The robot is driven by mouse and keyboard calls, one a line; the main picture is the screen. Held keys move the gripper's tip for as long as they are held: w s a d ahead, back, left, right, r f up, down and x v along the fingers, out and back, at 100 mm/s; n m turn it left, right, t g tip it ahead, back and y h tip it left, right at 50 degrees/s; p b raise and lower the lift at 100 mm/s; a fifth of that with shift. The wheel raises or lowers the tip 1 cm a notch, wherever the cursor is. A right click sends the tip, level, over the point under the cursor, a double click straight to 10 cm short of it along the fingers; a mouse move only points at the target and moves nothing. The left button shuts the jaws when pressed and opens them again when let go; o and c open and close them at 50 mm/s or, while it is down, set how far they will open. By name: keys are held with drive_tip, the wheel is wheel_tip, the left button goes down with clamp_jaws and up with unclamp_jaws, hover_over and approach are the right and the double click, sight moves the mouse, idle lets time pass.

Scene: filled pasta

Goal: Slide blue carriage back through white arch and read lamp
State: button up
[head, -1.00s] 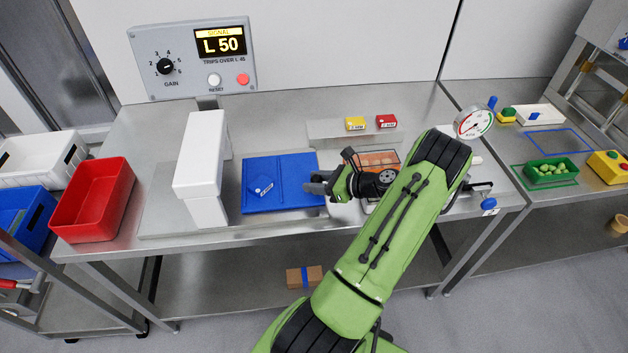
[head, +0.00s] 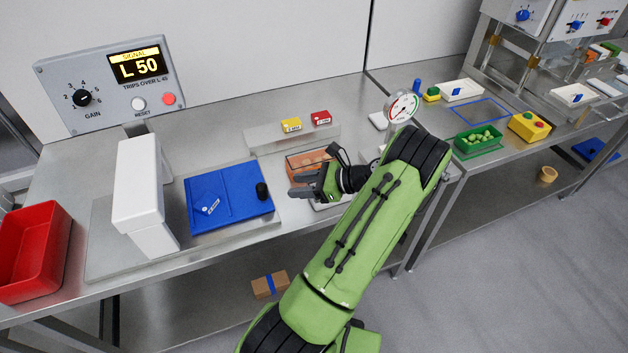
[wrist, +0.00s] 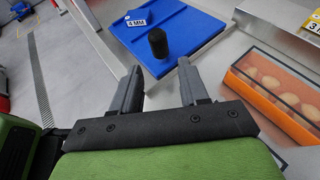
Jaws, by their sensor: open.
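The blue carriage (head: 236,206) is a flat plate on the grey base, just right of the white arch (head: 138,190) in the head view. A black knob (head: 262,191) stands upright near its right edge, and a small blue piece with a white label (head: 207,205) lies on its left part. The wrist view also shows the carriage (wrist: 180,35) and the knob (wrist: 157,42). My gripper (head: 298,186) is open and empty, to the right of the knob and apart from it. The signal display (head: 139,65) is lit and reads L 50, with "TRIPS OVER L 45" below.
A glass-fronted box with filled pasta (wrist: 275,90) is close to the right of my gripper. Yellow (head: 291,125) and red (head: 320,118) blocks sit on a ledge behind. A red bin (head: 32,250) stands left of the arch. A round gauge (head: 402,107) stands at the right.

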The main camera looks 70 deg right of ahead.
drive_tip(key=v, duration=0.4)
drive_tip(key=shift+s+r, duration=0.1)
drive_tip(key=shift+s, duration=0.1)
idle(0.3)
drive_tip(key=w+a+r+n+g+y, duration=0.1)
drive_tip(key=w+a+r+n+g, duration=0.3)
drive_tip(key=w, duration=0.4)
drive_tip(key=w+a+r+n+g+y, duration=0.1)
drive_tip(key=w+a+r+n+y, duration=0.1)
drive_tip(key=w+a+n, duration=0.35)
drive_tip(key=w+a+r+n+g+h, duration=0.1)
drive_tip(key=w+a+r+n+g, duration=0.2)
drive_tip(key=w+a+r+n, duration=0.35)
drive_tip(key=s+a+r+n+g+h, duration=0.1)
drive_tip(key=s+a+r+n+h, duration=0.15)
drive_tip(key=a+n, duration=1.15)
drive_tip(key=s+a+r+n+t, duration=0.1)
drive_tip(key=s+a+r+n, duration=0.1)
drive_tip(key=s+a+n, duration=0.3)
drive_tip(key=s+a, duration=0.2)
drive_tip(key=a, duration=0.1)
drive_tip(key=shift+s+a+r, duration=0.15)
drive_tip(key=shift+s+a, duration=0.25)
